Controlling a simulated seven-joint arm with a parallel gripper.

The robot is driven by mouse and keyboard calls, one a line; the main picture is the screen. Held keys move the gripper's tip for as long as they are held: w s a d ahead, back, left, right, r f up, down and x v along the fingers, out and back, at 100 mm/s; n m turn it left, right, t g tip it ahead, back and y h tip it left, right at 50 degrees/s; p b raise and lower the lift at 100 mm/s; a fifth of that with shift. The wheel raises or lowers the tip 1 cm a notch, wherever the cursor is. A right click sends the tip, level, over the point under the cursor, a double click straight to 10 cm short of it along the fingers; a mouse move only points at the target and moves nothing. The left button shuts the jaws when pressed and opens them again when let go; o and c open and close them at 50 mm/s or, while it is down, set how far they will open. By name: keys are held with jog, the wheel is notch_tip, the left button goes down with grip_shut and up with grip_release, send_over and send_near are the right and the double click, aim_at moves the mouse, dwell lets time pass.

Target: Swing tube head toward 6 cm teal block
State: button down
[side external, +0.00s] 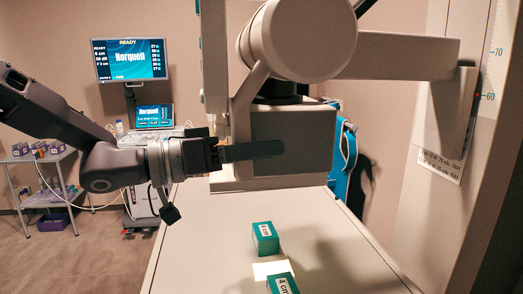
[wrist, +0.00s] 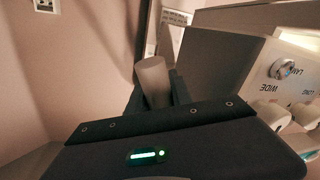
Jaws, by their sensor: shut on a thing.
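The tube head (side external: 292,138) is a grey box hanging from a thick arm above the table, with a pale front part at its left. My gripper (side external: 268,150) reaches in from the left, its dark fingers lying across the tube head. In the wrist view my gripper (wrist: 157,90) is shut on a pale grey cylindrical handle (wrist: 151,72); the fingers hide its lower part. A teal block (side external: 265,238) stands on the table below the head; its label is too small to read surely. A nearer teal block (side external: 282,284) reads "4 cm" and is cut by the frame edge.
The pale table (side external: 210,255) is mostly clear; a bright light patch (side external: 270,269) lies between the blocks. A wall scale (side external: 440,165) is at right, a monitor (side external: 130,59) and trolley (side external: 50,197) behind left. Head controls (wrist: 284,69) show in the wrist view.

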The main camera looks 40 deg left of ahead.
jog(key=shift+a, duration=0.1)
jog(key=shift+m, duration=0.9)
jog(key=w+a+f, duration=0.2)
jog(key=f, duration=0.1)
jog(key=shift+w+a, duration=0.15)
jog(key=shift+w, duration=0.05)
jog(key=c, duration=1.1)
grip_release()
jog(key=shift+c, duration=0.2)
jog(key=v, duration=0.7)
